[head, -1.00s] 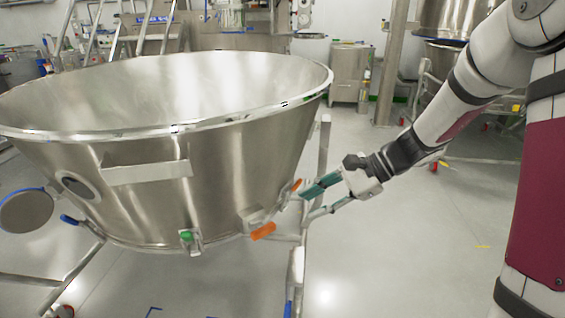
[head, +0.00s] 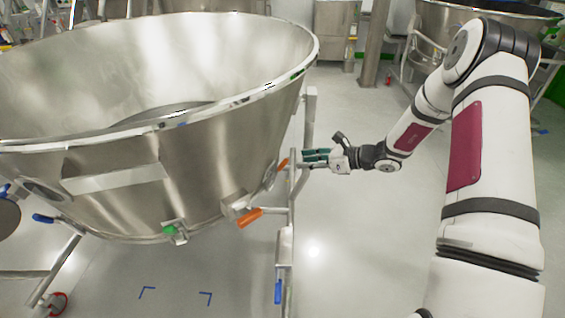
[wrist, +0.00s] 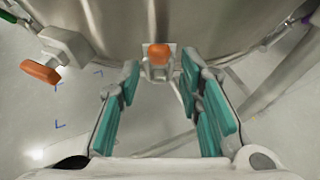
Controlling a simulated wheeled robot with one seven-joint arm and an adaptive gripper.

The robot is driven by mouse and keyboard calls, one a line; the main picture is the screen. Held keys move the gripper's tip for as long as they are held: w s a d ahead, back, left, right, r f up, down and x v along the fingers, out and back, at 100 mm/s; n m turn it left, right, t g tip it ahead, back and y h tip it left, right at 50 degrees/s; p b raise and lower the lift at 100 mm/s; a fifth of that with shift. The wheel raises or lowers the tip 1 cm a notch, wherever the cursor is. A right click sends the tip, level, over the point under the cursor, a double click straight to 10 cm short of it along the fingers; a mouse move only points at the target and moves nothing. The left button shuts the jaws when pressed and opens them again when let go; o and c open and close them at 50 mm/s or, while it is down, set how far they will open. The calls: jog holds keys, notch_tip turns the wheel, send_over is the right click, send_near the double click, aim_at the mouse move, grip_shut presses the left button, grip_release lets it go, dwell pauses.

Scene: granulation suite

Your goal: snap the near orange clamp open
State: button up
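The large steel bowl (head: 215,140) has two orange clamps on its lower rim.
A steel frame post (head: 291,210) stands just beside my gripper, below the rim. A green clamp (head: 171,230) and a blue handle (head: 43,218) are farther left on the bowl. The floor (head: 360,240) to the right is clear.

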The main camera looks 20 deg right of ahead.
aim_at(288, 161)
jog(key=b+x, duration=0.2)
jog(key=x, duration=0.7)
jog(key=shift+a, duration=0.15)
grip_shut()
